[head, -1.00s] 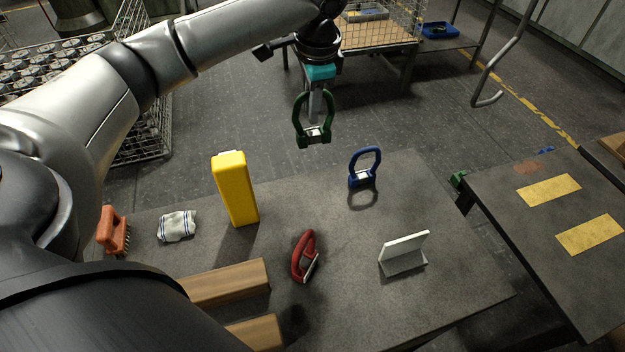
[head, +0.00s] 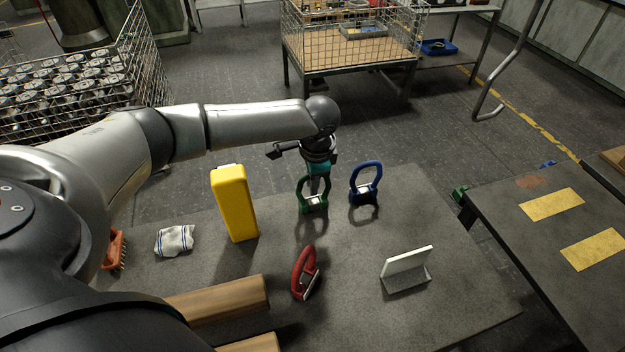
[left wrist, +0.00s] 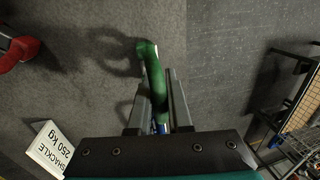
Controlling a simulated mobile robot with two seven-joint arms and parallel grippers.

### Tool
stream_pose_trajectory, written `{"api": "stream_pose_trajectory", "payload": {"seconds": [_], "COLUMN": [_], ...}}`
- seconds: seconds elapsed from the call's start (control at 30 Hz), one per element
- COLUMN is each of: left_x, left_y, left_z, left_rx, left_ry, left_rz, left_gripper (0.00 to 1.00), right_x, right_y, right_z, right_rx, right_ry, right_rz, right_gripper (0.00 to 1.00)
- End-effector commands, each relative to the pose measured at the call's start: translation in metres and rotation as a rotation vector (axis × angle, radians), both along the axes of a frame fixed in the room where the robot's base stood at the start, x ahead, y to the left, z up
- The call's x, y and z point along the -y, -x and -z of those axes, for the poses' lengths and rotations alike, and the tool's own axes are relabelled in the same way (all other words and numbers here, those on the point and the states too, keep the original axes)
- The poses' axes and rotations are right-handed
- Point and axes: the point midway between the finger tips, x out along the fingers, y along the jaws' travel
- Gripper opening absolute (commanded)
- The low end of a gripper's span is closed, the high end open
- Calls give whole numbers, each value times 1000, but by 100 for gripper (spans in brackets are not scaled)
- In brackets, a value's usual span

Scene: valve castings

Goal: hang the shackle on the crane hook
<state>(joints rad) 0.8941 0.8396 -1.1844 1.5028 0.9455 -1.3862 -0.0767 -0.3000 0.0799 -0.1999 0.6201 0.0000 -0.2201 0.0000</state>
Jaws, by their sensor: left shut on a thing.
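My left gripper (head: 314,186) is shut on a green shackle (head: 301,196), which hangs upright beside the blue shackle (head: 375,172). The green shackle also shows between the fingers in the left wrist view (left wrist: 152,70); whether it touches the table is hard to tell. The blue shackle stands on the table just to its right. A grey hook (head: 489,114) hangs beyond the table at upper right. My right gripper is not seen.
A yellow upright block (head: 234,204), a striped cloth (head: 174,240), an orange brush (head: 115,250) and wooden blocks (head: 218,300) occupy the left of the table (head: 360,310). A second table (head: 515,230) stands at the right. Wire-mesh crates (head: 350,45) stand behind.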

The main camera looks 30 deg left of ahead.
Motion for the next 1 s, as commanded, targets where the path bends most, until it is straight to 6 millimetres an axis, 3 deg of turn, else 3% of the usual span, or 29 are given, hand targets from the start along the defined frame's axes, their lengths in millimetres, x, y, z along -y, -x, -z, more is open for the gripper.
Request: {"api": "stream_pose_trajectory", "payload": {"seconds": [0.37,0.4,0.63,1.0], "left_x": [0,0,0,0], "left_y": [-1,0,0,-1], "left_z": [4,4,4,5], "left_rx": [1,0,1,1], "left_ry": [1,1,1,0], "left_rz": [0,0,0,1], "left_gripper": [0,20,46,47], "right_x": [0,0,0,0], "right_y": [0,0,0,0], "right_z": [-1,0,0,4], "right_rx": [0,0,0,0], "right_ry": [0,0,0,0], "right_rz": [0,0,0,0], "right_gripper": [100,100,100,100]}}
